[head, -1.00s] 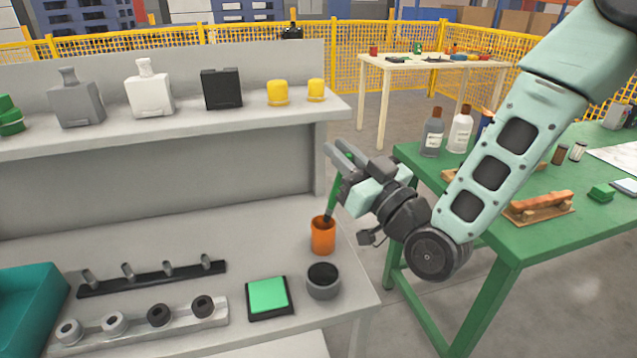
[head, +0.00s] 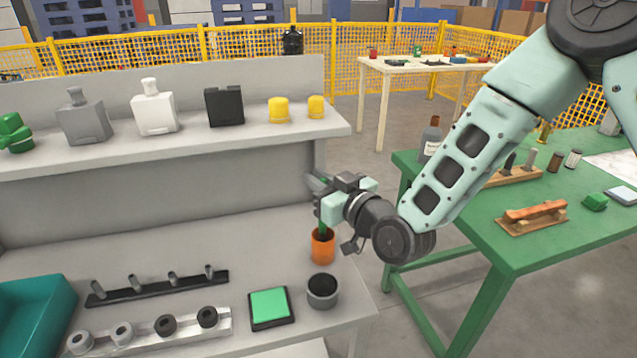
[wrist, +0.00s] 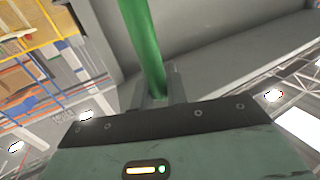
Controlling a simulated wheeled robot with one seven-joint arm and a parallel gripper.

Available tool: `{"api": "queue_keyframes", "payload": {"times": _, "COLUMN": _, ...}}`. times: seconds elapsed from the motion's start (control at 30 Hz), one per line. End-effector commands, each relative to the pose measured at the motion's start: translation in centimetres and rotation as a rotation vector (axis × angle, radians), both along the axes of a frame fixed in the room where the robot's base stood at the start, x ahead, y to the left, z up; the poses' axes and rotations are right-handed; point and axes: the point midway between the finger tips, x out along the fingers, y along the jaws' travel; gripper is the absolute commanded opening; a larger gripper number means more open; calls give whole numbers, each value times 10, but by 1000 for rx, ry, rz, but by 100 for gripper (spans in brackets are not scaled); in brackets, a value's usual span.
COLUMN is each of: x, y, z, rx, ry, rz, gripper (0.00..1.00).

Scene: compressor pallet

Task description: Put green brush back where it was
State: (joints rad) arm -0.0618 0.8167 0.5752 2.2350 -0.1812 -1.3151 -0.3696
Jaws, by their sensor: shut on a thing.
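The green brush (head: 323,222) is upright in my gripper (head: 320,190), mostly covered by it in the head view. Its lower end is hidden and appears to be inside the orange cup (head: 322,247), which stands on the grey bench directly below. I cannot tell whether the brush touches the cup's bottom. In the wrist view the green handle (wrist: 146,45) runs up from between the fingertips (wrist: 157,92), and my gripper is shut on it.
A grey round pot (head: 322,293) and a black-framed green pad (head: 269,308) stand in front of the cup. The upper shelf (head: 200,150) with bottles and yellow caps is behind left. A green table (head: 480,225) is on the right, across a gap.

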Motion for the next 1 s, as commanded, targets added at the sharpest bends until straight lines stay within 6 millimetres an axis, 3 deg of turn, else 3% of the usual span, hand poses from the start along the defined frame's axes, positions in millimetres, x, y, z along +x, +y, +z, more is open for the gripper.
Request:
{"api": "queue_keyframes", "payload": {"times": 0.13, "x": -1, "y": 0, "z": -24, "rx": 2, "ry": 1, "rz": 0, "gripper": 0}}
{"api": "queue_keyframes", "payload": {"times": 0.53, "x": -1, "y": 0, "z": -30, "rx": 2, "ry": -5, "rz": 1, "gripper": 0}}
{"api": "queue_keyframes", "payload": {"times": 0.57, "x": -1, "y": 0, "z": -30, "rx": 2, "ry": -5, "rz": 1, "gripper": 17}}
{"api": "queue_keyframes", "payload": {"times": 0.63, "x": -1, "y": 0, "z": -29, "rx": 2, "ry": -5, "rz": 0, "gripper": 36}}
{"api": "queue_keyframes", "payload": {"times": 1.0, "x": -3, "y": -2, "z": -29, "rx": 2, "ry": -4, "rz": 0, "gripper": 36}}
